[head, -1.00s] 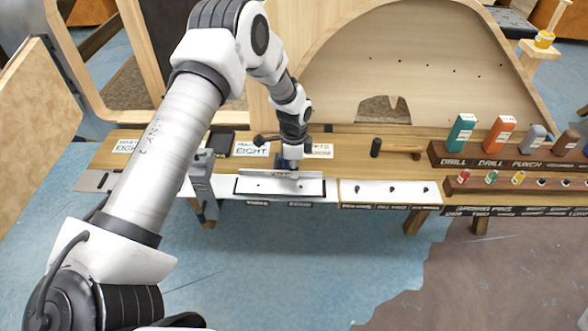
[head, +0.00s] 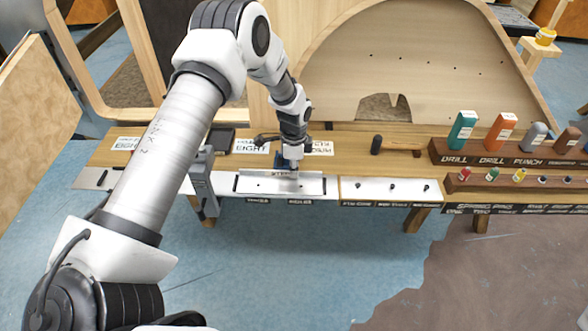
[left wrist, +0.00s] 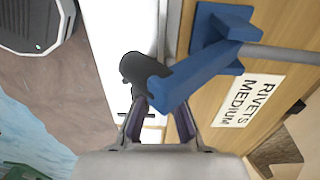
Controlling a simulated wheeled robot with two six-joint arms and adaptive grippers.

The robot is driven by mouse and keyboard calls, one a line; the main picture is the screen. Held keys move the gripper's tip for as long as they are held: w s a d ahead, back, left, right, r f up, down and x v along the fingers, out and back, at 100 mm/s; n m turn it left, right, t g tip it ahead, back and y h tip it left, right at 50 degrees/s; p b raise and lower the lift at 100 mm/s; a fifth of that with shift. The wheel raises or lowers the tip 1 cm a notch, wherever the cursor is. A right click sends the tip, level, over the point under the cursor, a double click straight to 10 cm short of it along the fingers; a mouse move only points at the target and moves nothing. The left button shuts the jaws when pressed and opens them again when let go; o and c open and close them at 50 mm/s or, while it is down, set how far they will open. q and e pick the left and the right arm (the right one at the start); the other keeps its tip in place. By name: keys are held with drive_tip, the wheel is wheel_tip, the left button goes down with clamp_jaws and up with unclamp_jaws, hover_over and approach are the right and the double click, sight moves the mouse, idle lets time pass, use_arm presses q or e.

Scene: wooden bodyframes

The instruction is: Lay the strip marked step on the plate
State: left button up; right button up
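The plate (head: 237,186) is a pale panel at the bench's front edge in the head view, with dark marks at its left and right ends. A pale strip (head: 262,186) appears to lie over its middle; small dark lettering shows near the gripper, too small to read. My left gripper (head: 288,168) points down at the plate's back edge. In the left wrist view, its two dark fingers (left wrist: 158,125) show with a gap between them, partly behind a blue tool (left wrist: 215,60) and a black part (left wrist: 140,70). Whether they grip the strip is unclear. My right gripper is out of view.
A grey upright clamp-like part (head: 203,183) stands left of the plate. A white panel with pegs (head: 390,188) lies to the right. Coloured bottles (head: 463,131) stand in a rack farther right. A "RIVETS MEDIUM" label (left wrist: 248,100) shows beside the gripper.

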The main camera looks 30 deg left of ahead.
use_arm(q)
drive_tip(key=o, duration=0.5)
drive_tip(key=shift+f, duration=0.1)
wheel_tip(320, 180, up, 12)
drive_tip(key=shift+w, duration=0.1)
idle(0.4)
